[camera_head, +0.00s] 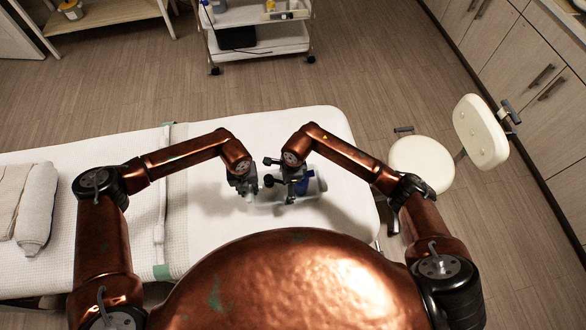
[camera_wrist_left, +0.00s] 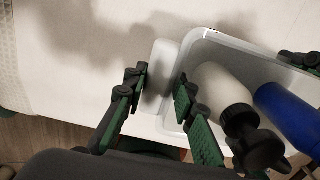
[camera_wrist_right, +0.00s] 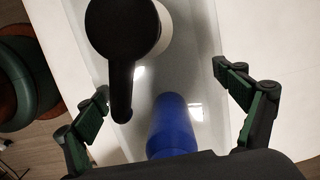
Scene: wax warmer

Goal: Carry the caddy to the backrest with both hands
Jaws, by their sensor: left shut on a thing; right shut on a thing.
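The caddy (camera_head: 262,209) is a clear, pale tub on the white treatment bed, below both grippers. In the left wrist view its rim (camera_wrist_left: 250,58) surrounds a white bottle (camera_wrist_left: 218,88) with a black top and a blue bottle (camera_wrist_left: 285,112). My left gripper (camera_head: 248,190) is shut on a pale end part of the caddy; its fingers (camera_wrist_left: 161,78) show on either side. I cannot tell whether the caddy is clear of the bed.
The bed (camera_head: 100,155) extends left, with a seam strap (camera_head: 162,190) and rolled towels (camera_head: 38,208); I cannot clearly make out its backrest section. A cream stool with its own backrest (camera_head: 480,130) stands right of the bed. A trolley (camera_head: 262,40) stands behind.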

